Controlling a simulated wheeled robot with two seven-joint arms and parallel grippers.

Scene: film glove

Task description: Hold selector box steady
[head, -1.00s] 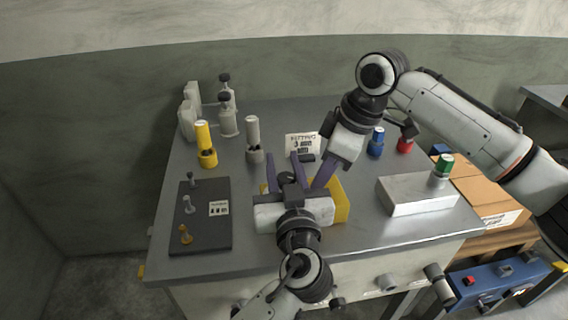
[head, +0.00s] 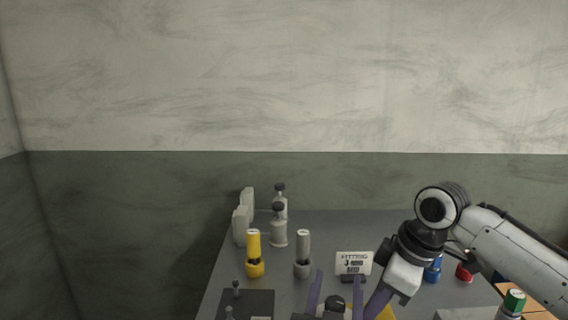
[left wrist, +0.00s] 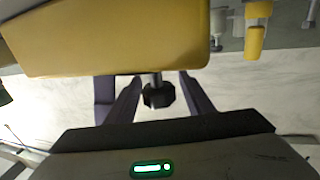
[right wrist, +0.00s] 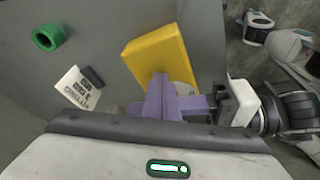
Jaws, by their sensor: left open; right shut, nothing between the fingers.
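The selector box appears to be the yellow box, only a sliver (head: 386,313) of which shows at the bottom of the head view. It fills the top of the left wrist view (left wrist: 110,40) and lies on the table in the right wrist view (right wrist: 158,55). My left gripper (head: 336,285) is open. In the left wrist view a black knob on a shaft (left wrist: 158,95) sits between its fingers, just beside the box. My right gripper (right wrist: 162,85) is shut and empty, its fingertips in front of the box's lower part; contact is unclear.
A "fitting" card (head: 353,263) stands behind the grippers. Yellow (head: 254,254) and grey (head: 302,254) cylinders stand left of it. Blue (head: 433,270) and red (head: 465,272) pieces stand behind my right arm. A dark panel (head: 262,302) is at front left.

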